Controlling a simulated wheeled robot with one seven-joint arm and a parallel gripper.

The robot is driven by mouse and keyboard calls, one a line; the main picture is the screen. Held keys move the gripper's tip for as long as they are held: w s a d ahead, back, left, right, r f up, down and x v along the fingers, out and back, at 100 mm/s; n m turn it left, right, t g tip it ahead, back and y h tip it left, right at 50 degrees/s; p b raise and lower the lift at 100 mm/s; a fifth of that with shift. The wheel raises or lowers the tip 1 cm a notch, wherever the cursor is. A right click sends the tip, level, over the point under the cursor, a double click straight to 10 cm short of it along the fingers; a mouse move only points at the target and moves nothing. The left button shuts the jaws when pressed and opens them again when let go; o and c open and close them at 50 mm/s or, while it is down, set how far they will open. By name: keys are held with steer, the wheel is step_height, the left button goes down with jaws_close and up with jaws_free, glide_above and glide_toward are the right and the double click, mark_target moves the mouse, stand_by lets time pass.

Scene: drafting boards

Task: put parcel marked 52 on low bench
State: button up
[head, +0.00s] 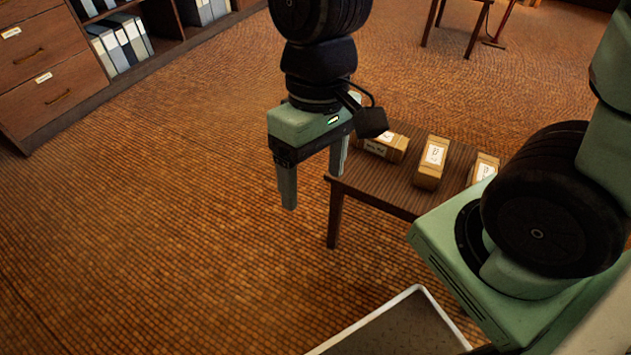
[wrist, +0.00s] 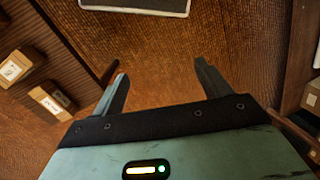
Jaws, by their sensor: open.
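Three brown cardboard parcels with white labels stand on a small dark wooden table: a left parcel (head: 387,146), a middle parcel (head: 430,166) and a right parcel (head: 484,168) partly hidden by my arm. The label marks are too small to read surely, so I cannot tell which is 52. Two parcels also show at the left of the wrist view (wrist: 50,102). My gripper (head: 313,188) is open and empty, pointing down over bare floor left of the table (head: 395,197). In the wrist view nothing is between its fingers (wrist: 162,80). I cannot tell whether this table is the low bench.
A wooden drawer cabinet (head: 50,65) and a shelf with binders (head: 122,42) stand at the upper left. A pale-rimmed tray (head: 416,292) is at the bottom. Another table's legs (head: 476,30) show at the back. The floor at left is clear.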

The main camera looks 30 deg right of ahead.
steer(key=s+n, duration=0.1)
steer(key=s+a+r+n+t, duration=0.1)
steer(key=s+r+n+h, duration=0.1)
steer(key=n, duration=0.1)
steer(key=shift+s+a+t, duration=0.2)
steer(key=shift+a+t, duration=0.15)
steer(key=shift+t, duration=0.05)
steer(key=shift+f, duration=0.1)
